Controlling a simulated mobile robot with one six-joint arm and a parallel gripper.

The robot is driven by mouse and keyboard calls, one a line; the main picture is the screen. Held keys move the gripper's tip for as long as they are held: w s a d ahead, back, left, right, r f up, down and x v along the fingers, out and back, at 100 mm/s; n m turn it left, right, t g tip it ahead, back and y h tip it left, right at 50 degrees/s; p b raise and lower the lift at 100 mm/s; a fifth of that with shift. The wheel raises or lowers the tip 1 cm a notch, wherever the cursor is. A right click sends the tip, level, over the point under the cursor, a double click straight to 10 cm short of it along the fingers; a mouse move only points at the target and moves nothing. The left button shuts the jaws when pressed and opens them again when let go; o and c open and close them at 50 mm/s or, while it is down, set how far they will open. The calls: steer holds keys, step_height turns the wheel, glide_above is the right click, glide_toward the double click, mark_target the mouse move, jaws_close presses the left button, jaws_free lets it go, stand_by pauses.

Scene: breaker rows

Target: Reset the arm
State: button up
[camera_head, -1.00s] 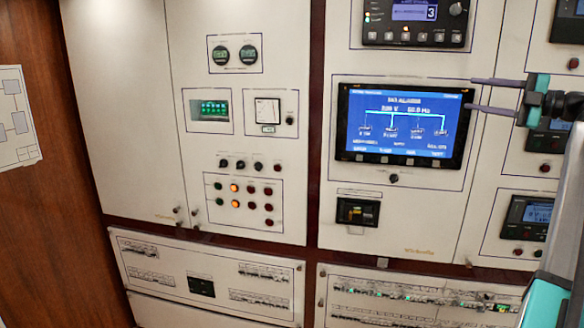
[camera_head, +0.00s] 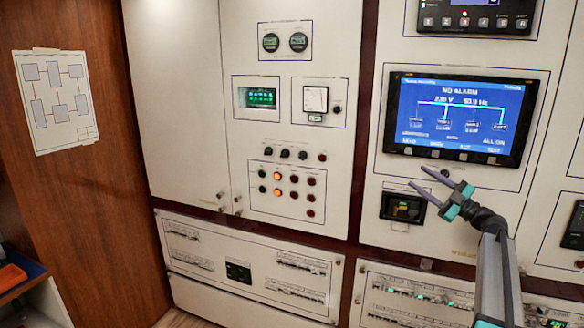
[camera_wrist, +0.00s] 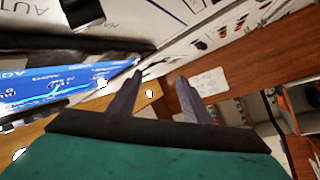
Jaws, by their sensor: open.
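My gripper (camera_head: 424,181) is open and empty. In the head view it is in front of the white panel, just below the large blue screen (camera_head: 458,117) and above a small black module (camera_head: 403,207). Its two purple fingers point left and are apart. In the wrist view the fingers (camera_wrist: 153,95) stand apart with nothing between them. The blue screen also shows at the left of the wrist view (camera_wrist: 60,90), tilted. My arm comes up from the lower right of the head view.
White cabinet panels fill the middle, with a lamp and button panel (camera_head: 287,191) and breaker rows (camera_head: 245,268) below. A paper diagram (camera_head: 57,101) hangs on the wooden wall (camera_head: 115,200) at left. A shelf (camera_head: 25,275) with an orange item (camera_head: 12,277) stands at lower left.

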steer(key=w+a+f+m+t+h+b, duration=0.15)
steer(key=a+f+m+h, duration=0.45)
steer(key=f, duration=0.9)
steer(key=w+a+f+m+t+h+b, duration=0.1)
steer(key=w+a+f+m+t+h, duration=0.3)
steer(key=a+f, duration=0.85)
steer(key=s+a+f+m+g+h+b, duration=0.15)
steer(key=s+f, duration=0.25)
steer(key=f, duration=0.7)
steer(key=s+a+f+m+g+h, duration=0.1)
steer(key=s+f+m+g, duration=0.25)
steer(key=f, duration=0.75)
steer(key=s+a+f+m+g+h+b, duration=0.15)
steer(key=s+f, duration=0.35)
steer(key=f, duration=0.6)
steer(key=s+f+m+g+h, duration=0.1)
steer(key=s+f+g, duration=0.4)
steer(key=s+f, duration=0.65)
steer(key=s+f+m+g+h, duration=0.15)
steer(key=s+f+g, duration=0.5)
steer(key=s, duration=0.75)
steer(key=s+a+g, duration=0.1)
steer(key=s+g, duration=0.3)
steer(key=s, duration=0.9)
steer(key=s+a+g+y, duration=0.1)
steer(key=s+g, duration=0.4)
steer(key=s, duration=0.9)
steer(key=shift+a+r+n, duration=0.2)
steer(key=shift+a+n, duration=0.2)
steer(key=shift+a, duration=0.4)
